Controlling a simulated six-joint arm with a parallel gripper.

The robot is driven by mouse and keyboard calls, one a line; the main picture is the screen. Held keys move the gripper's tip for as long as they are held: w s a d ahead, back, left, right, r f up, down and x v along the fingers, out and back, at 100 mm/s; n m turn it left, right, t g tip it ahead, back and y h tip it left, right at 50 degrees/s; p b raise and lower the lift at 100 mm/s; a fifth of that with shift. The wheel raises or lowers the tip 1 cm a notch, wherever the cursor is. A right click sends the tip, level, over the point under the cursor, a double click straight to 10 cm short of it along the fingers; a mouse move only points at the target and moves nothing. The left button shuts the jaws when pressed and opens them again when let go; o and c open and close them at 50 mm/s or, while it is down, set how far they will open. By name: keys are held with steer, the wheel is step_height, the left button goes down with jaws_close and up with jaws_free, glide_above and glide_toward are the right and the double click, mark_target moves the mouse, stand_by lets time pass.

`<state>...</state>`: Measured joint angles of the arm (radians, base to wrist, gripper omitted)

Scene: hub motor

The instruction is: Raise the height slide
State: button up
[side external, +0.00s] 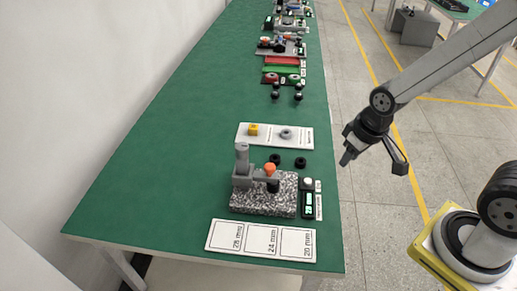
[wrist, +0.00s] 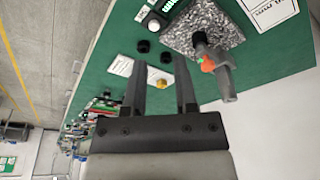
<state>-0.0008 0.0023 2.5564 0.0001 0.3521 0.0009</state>
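The height slide looks to be the grey arm (side external: 266,180) with an orange knob (side external: 270,169). It is joined to a grey column (side external: 242,160) on a speckled stone base (side external: 262,205). In the wrist view the column (wrist: 226,84) and the orange knob (wrist: 207,65) show past my gripper's fingers. My gripper (side external: 373,165) is out to the right of the table edge, in the air, well apart from the stand. In the wrist view its two fingers (wrist: 160,90) are spread with nothing between them.
A small display box with a white button (side external: 308,196) stands right of the base. Black round parts (side external: 287,161) and a white card with a yellow part (side external: 253,130) lie behind. A sheet marked 28, 24 and 20 mm (side external: 262,241) lies in front. The table's left side is clear.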

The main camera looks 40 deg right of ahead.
steer(key=o, duration=0.4)
steer(key=shift+w+a, duration=0.1)
steer(key=shift+w, duration=0.15)
steer(key=shift+c, duration=0.2)
steer(key=shift+o, duration=0.7)
steer(key=shift+w+a, duration=0.1)
steer(key=shift+w, duration=0.25)
steer(key=g, duration=0.2)
glide_above(269, 166)
steer(key=shift+s+d+f, duration=0.25)
steer(key=shift+f, duration=0.3)
steer(key=shift+s+d+f, duration=0.2)
steer(key=shift+f, duration=0.35)
steer(key=shift+w+a+f+g, duration=0.1)
steer(key=shift+w+a+g, duration=0.2)
steer(key=shift+w+a, duration=0.1)
steer(key=shift+f, duration=0.1)
steer(key=shift+f, duration=3.8)
